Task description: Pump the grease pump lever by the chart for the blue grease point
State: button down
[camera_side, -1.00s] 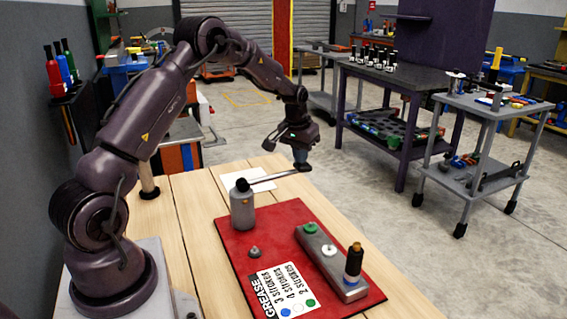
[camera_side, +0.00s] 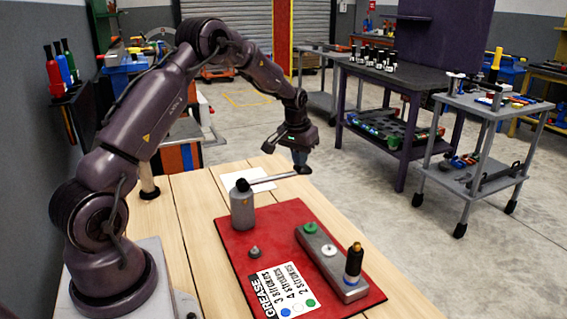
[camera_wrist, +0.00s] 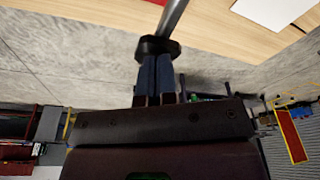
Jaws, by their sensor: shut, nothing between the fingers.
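The grease pump (camera_side: 243,210) is a grey cylinder with a black top on the red mat. Its lever (camera_side: 275,180) runs out to the right, nearly level, to a dark end knob. My gripper (camera_side: 302,168) is shut and empty, its fingertips down at that knob; the wrist view shows the fingers (camera_wrist: 157,75) against the dark knob (camera_wrist: 158,47). The grey block (camera_side: 322,245) has a green point (camera_side: 310,228), a white point (camera_side: 329,250) and a black, brass-topped fitting (camera_side: 353,265) with a blue band at its base. The chart (camera_side: 283,290) appears to pair blue with 3 strokes, white with 4, green with 2.
A white sheet (camera_side: 262,186) lies behind the pump on the wooden table (camera_side: 195,225). Carts and benches stand beyond, clear of the table.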

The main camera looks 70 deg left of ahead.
notch_tip(320, 180, up, 12)
dwell(0.9)
jog(key=shift+f, duration=0.15)
dwell(0.5)
jog(key=shift+w+f, duration=0.1)
jog(key=shift+f, duration=3.05)
jog(key=shift+f, duration=4.1)
notch_tip(320, 180, up, 15)
